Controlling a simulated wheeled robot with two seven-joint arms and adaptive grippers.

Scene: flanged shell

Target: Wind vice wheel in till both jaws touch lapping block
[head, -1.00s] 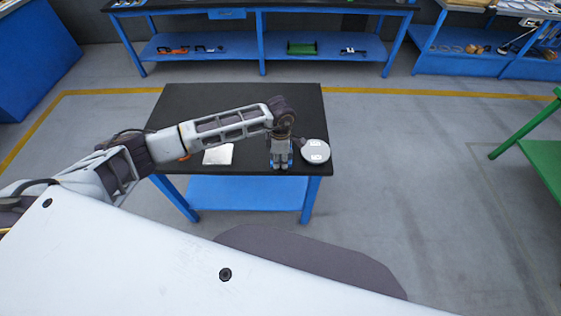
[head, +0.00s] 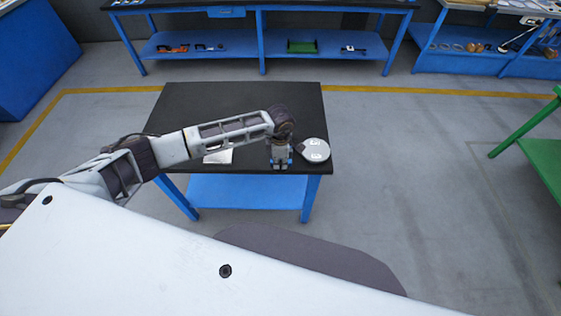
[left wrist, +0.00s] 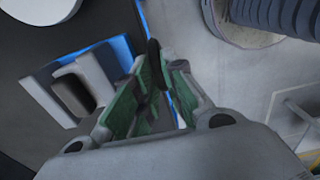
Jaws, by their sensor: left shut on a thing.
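The vice stands near the front edge of the dark table; its blue body (left wrist: 122,50) shows in the left wrist view, and blue bits show beside my gripper in the head view. Its pale jaws stand around a grey, dark-centred piece (left wrist: 75,93), which seems to be the lapping block; I cannot tell whether both jaws touch it. The vice wheel (left wrist: 154,62) shows as a thin black edge between the green-padded fingers. My left gripper (head: 280,163) is shut on the wheel, pointing down, and hides much of the vice in the head view. My right gripper is out of view.
The table's back half is clear. A green bench (head: 545,150) stands at the right.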

